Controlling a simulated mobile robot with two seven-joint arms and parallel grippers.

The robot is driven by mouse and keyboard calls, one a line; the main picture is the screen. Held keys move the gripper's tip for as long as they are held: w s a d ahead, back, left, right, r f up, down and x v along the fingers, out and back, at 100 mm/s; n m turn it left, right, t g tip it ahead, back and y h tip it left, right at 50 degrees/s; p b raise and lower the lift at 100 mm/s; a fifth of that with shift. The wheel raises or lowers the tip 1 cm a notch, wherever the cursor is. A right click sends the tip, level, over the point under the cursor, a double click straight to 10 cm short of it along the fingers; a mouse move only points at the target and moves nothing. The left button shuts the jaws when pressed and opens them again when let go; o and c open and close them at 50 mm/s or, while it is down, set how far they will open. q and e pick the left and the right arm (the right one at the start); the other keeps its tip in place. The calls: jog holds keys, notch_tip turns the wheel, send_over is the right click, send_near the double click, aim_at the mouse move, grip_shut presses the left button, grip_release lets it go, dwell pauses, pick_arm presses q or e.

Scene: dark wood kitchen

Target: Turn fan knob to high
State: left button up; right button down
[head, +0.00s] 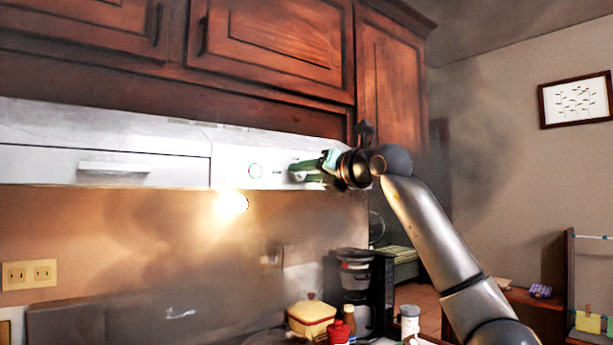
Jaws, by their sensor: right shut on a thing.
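The white range hood (120,146) runs under the dark wood cabinets. The panel's small markings are too small to read. My left gripper is not in view.
A lit lamp (231,204) glows under the hood. Smoky haze hangs in the air. Cabinets (270,45) close off the space above the hood.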

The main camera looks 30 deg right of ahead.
jog(key=m+b, duration=0.1)
jog(key=m, duration=1)
jog(key=shift+m, duration=0.4)
dwell(0.3)
jog(key=shift+c, duration=2.3)
grip_release()
jog(key=s+d+b, duration=0.1)
jog(key=s+b, duration=0.3)
jog(key=s, duration=0.8)
jog(key=shift+s+b, duration=0.3)
jog(key=shift+b, duration=0.05)
